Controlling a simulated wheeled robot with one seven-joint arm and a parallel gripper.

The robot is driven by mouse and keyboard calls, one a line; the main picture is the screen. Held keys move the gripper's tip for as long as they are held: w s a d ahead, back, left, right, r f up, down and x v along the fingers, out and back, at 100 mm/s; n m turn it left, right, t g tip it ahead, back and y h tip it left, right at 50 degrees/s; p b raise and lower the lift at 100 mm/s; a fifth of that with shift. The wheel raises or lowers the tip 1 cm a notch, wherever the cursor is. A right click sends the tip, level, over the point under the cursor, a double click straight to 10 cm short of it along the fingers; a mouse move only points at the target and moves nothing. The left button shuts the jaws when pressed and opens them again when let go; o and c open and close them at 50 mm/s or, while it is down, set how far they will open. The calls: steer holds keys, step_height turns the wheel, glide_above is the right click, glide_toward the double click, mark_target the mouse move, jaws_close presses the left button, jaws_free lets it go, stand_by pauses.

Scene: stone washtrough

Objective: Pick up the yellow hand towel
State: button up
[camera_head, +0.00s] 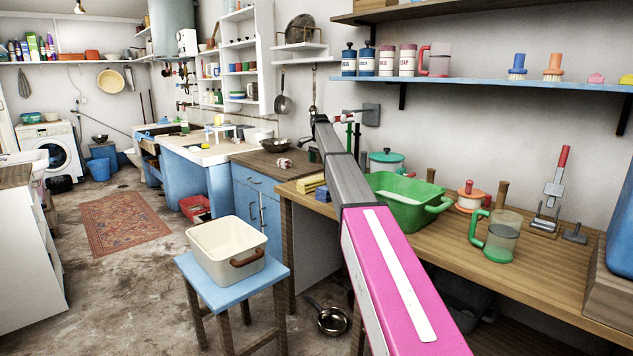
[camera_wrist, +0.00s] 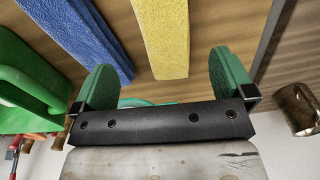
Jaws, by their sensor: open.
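The yellow hand towel (camera_head: 311,184) lies folded on the wooden worktop, left of the green basin. In the wrist view the yellow towel (camera_wrist: 160,35) is a thick strip at the top, lying in line with the gap between my fingers. My gripper (camera_wrist: 160,72) is open, with a green finger on each side of the gap and nothing held. The towel's far end is cut off by the frame. In the head view my arm crosses the middle, and I cannot make out the gripper clearly.
A blue folded towel (camera_wrist: 75,38) lies close beside the yellow one, and also shows in the head view (camera_head: 322,194). The green basin (camera_head: 405,200) stands to the right. A brown cylindrical object (camera_wrist: 300,108) is near my right finger in the wrist view.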

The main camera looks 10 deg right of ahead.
mark_target(318, 177)
step_height(318, 177, down, 5)
steer(key=shift+f, duration=0.1)
steer(key=shift+w+a+f, duration=0.1)
steer(key=shift+a+f, duration=0.05)
steer(key=shift+f, duration=1.25)
steer(key=shift+w+a+f, duration=0.1)
steer(key=shift+a+f, duration=0.05)
steer(key=shift+f, duration=1.2)
steer(key=c, duration=1.1)
